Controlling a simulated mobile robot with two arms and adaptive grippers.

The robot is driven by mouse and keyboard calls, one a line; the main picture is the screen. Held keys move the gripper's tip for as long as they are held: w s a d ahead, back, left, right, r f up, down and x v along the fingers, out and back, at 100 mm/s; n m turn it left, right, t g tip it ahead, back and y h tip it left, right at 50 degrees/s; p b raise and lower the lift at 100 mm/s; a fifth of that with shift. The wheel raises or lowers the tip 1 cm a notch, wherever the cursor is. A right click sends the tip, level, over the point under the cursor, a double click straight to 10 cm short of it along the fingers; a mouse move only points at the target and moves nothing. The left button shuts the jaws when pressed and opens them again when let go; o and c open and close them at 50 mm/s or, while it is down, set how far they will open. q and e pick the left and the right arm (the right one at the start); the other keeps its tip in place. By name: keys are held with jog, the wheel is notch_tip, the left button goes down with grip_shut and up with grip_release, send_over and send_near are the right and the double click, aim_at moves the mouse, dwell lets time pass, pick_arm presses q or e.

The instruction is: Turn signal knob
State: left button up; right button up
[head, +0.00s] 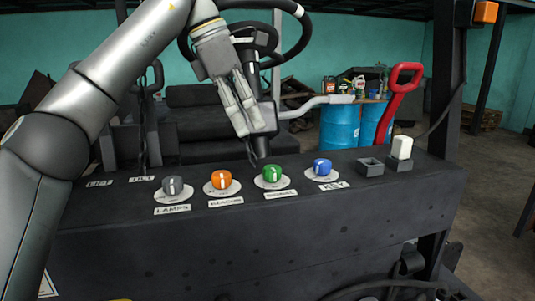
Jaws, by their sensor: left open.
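A row of round knobs stands on the dark dashboard panel (120,220). The green knob (271,174) sits on a white dial plate above a label that seems to read SIGNAL (280,195). My left gripper (243,130) hangs above and a little left of the green knob, apart from it. Its fingers point down. It is open, and nothing shows held in it. The white mark on the green knob's face looks about upright. My right gripper is not in view.
A grey knob (172,186) and an orange knob (220,180) stand left of the green one, a blue knob (322,168) right of it. A black column with a grey lever (318,104) stands behind the fingers. A red handle (396,98) rises at the right.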

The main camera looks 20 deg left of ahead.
aim_at(271, 168)
pick_arm(q)
jog(key=x, duration=0.7)
jog(key=shift+s+d, duration=0.25)
jog(key=shift+s, duration=0.1)
jog(key=x, duration=0.3)
jog(key=shift+w+a, duration=0.1)
jog(key=shift+w, duration=0.3)
jog(key=shift+s+f, duration=0.15)
jog(key=shift+f, duration=0.05)
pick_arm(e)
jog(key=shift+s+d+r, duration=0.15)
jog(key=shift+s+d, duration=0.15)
